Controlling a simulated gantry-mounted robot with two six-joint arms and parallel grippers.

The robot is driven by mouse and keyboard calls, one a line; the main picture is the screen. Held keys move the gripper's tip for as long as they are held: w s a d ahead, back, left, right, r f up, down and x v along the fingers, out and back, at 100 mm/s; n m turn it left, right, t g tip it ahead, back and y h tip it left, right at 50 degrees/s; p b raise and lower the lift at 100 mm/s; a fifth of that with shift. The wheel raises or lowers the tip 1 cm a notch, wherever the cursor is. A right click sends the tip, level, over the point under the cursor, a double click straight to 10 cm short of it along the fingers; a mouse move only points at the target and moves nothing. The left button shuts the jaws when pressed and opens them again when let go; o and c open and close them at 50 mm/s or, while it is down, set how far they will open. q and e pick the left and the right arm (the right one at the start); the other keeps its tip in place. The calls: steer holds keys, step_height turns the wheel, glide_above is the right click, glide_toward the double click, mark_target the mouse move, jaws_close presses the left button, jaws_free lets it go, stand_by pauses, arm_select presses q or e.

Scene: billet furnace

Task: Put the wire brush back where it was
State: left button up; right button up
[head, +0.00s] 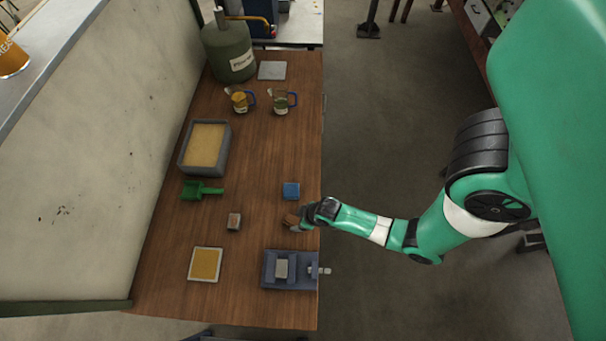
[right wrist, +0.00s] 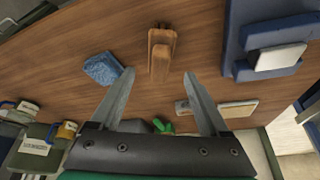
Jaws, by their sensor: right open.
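A brown wooden piece, which I take for the wire brush (head: 291,219), lies near the right edge of the wooden table, between a blue block and the blue-grey vise. It also shows in the right wrist view (right wrist: 161,55) as a long wooden body; I cannot make out bristles. My right gripper (head: 303,223) is right beside it at the table edge. In the right wrist view the fingers (right wrist: 159,74) are spread and empty, with the brush just beyond the gap between the tips. My left gripper is not in view.
The blue block (head: 291,191) and the vise (head: 270,283) flank the brush. A small grey-red block (head: 234,221), a yellow-filled tray (head: 193,266), a green scoop (head: 190,190) and a sand box (head: 183,160) stand farther left. Two jugs and a green container are at the back.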

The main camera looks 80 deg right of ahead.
steer(key=p+v, duration=0.3)
steer(key=v, duration=0.2)
steer(key=shift+s+r, duration=0.1)
steer(key=shift+r, duration=0.2)
